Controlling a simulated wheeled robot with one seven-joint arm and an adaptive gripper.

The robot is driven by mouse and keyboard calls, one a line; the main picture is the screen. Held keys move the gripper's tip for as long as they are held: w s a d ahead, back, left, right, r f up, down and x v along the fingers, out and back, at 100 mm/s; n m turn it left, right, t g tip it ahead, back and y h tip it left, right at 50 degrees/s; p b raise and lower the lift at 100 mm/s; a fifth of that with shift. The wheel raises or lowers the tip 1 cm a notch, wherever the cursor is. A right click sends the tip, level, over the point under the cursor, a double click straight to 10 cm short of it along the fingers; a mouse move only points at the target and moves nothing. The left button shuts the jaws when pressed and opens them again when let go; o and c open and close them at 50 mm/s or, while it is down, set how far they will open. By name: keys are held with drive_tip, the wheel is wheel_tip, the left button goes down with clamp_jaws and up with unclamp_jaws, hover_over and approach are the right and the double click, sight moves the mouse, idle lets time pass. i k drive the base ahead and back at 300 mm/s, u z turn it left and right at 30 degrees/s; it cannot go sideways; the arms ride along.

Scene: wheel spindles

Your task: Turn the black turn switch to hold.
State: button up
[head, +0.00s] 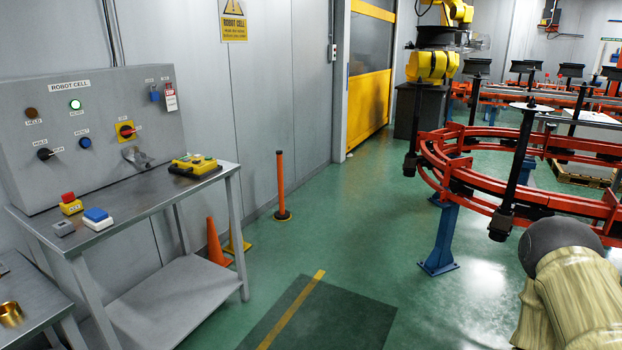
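The black turn switch (44,154) is on the lower left of the grey control panel (110,165) labelled ROBOT CELL, in the head view. Small white labels sit above it and to its right. They are too small to read surely, and I cannot tell which one its handle points to. A brown lamp (31,113) is above the switch and looks unlit. A green lamp (75,105) to the right looks lit. My gripper is not in view; part of my arm shows at the lower right, far from the panel.
A blue button (85,143) and a red-and-yellow rotary switch (126,131) are right of the black switch. The metal bench (125,215) holds a red-topped box (70,204), a blue-topped box (97,218) and a yellow pendant (195,165).

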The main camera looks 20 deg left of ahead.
sight(44, 154)
drive_tip(key=u, duration=0.8)
drive_tip(key=i, duration=0.85)
drive_tip(key=u, duration=1)
